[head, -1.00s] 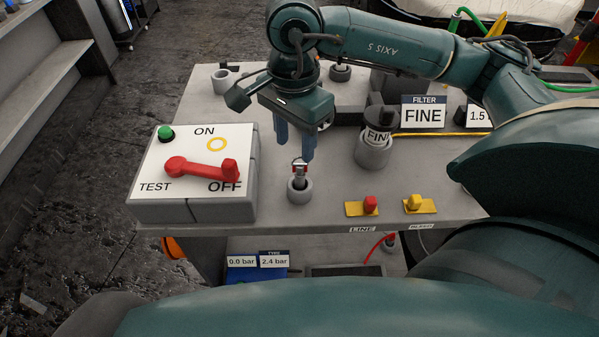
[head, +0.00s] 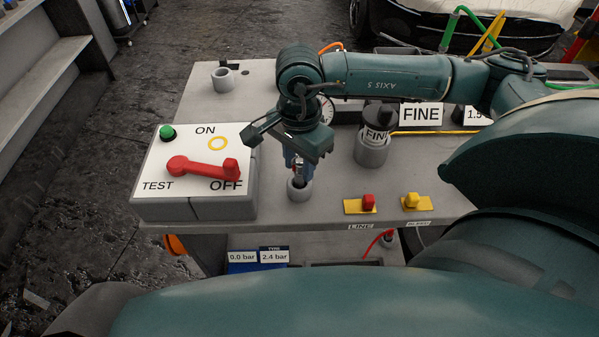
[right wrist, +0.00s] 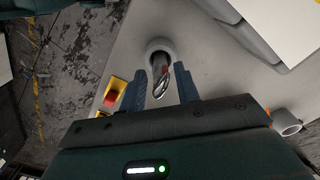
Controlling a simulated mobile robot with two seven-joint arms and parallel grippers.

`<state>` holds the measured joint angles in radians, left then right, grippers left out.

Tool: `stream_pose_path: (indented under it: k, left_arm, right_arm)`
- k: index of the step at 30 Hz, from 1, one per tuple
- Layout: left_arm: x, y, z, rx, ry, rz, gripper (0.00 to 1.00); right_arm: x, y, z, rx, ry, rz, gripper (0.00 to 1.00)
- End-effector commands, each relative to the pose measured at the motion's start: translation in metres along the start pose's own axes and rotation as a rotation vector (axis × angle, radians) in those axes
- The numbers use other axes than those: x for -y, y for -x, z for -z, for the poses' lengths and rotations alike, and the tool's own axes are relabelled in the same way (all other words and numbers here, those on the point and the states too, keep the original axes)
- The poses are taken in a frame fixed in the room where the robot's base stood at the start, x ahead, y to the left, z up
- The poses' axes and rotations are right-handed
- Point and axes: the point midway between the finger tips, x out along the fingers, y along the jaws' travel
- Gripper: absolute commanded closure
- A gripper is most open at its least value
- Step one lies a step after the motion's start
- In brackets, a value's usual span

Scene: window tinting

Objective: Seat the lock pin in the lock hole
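The lock pin (right wrist: 161,79), a metal loop with a red part, stands in a round grey holder (head: 299,189) at the table's front. My right gripper (head: 298,172) points down over it. In the right wrist view its two blue fingers (right wrist: 161,88) are apart, one on each side of the pin, with gaps visible. In the head view the fingers partly hide the pin. My left gripper is out of view.
The switch box (head: 165,208) stands just left of the pin holder. A grey cup holding a FINE filter (head: 372,152) stands to the right. An empty-looking grey cup (head: 223,78) is at the back left.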

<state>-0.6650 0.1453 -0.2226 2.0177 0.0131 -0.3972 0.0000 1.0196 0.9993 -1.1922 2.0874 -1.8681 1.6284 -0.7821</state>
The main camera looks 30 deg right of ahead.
Motion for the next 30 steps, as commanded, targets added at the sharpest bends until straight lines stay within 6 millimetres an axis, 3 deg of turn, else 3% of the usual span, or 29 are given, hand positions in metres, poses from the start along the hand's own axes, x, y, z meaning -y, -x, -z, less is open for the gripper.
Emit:
stream_pose_path:
  k: [11,23,30]
  left_arm:
    - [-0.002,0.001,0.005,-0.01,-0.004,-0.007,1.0]
    - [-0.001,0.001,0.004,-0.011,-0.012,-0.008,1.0]
    - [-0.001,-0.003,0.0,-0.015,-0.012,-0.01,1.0]
  right_arm:
    - [0.0,0.0,0.0,0.0,0.0,0.0,0.99]
    - [0.001,0.006,0.0,-0.001,0.0,0.003,1.0]
    - [0.002,0.05,0.0,-0.001,0.002,0.008,1.0]
